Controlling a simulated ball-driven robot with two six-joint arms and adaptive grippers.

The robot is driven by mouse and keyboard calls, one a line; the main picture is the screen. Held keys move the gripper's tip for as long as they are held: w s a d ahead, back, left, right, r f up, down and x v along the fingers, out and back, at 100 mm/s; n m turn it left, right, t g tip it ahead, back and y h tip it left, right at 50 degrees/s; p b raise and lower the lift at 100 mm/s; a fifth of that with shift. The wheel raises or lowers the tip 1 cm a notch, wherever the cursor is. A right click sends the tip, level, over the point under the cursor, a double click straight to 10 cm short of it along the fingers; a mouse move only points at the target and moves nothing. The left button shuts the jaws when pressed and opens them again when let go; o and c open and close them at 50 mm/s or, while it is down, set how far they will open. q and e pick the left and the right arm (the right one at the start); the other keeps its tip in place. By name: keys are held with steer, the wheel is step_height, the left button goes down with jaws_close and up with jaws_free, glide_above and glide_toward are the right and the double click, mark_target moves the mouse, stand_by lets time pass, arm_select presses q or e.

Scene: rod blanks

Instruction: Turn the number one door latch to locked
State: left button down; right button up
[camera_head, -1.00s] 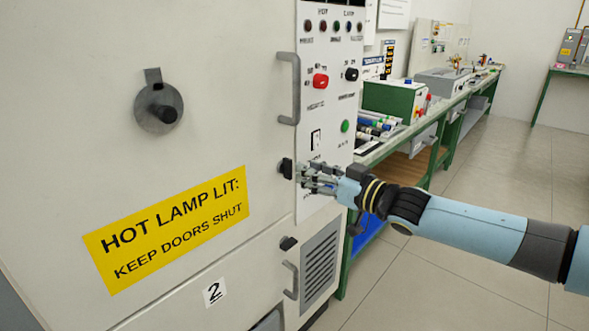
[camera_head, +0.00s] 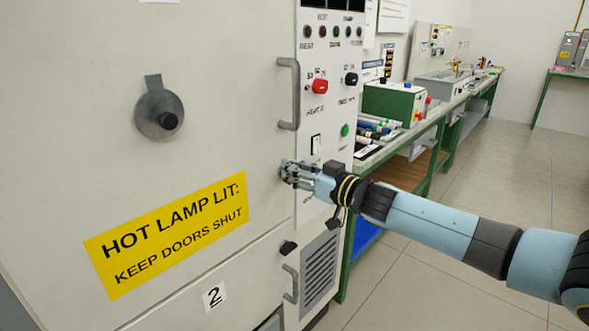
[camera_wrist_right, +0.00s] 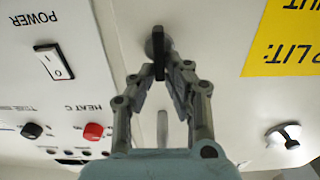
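The upper door's latch, a black lever on a round grey boss, shows in the right wrist view (camera_wrist_right: 159,52). In the head view it is hidden behind my right gripper (camera_head: 288,173). My right gripper is at the door's right edge, below the grey pull handle (camera_head: 296,92). In the right wrist view its two fingertips (camera_wrist_right: 162,70) lie on either side of the lever and appear closed on it. My left gripper is not in view.
The control panel (camera_head: 331,150) with switches and knobs is right of the door. A yellow warning sign (camera_head: 170,234) is left of the gripper. A lower door marked 2 (camera_head: 215,295) has its own black latch (camera_head: 288,247). A green-legged bench (camera_head: 437,130) runs behind.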

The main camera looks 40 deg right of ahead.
steer(key=shift+n, duration=0.3)
jaws_close()
steer(key=n, duration=0.2)
steer(key=a+n, duration=0.1)
steer(key=n, duration=0.1)
steer(key=shift+s+f, duration=0.1)
steer(key=n, duration=0.1)
steer(key=n+b, duration=0.1)
steer(key=n, duration=0.2)
steer(key=shift+a+f+n, duration=0.25)
steer(key=shift+n, duration=0.15)
steer(key=n+b, duration=0.1)
steer(key=n, duration=0.1)
steer(key=n+b, duration=0.1)
steer(key=n, duration=0.1)
steer(key=shift+a+f+n+b, duration=0.2)
steer(key=shift+f+n+b, duration=0.1)
steer(key=shift+f, duration=0.1)
steer(key=shift+s+f+n+b, duration=0.15)
steer(key=shift+n+b, duration=0.35)
steer(key=shift+n, duration=0.45)
steer(key=shift+w+f+n+b, duration=0.15)
steer(key=shift+n+b, duration=0.3)
steer(key=shift+n, duration=0.5)
steer(key=shift+s, duration=0.1)
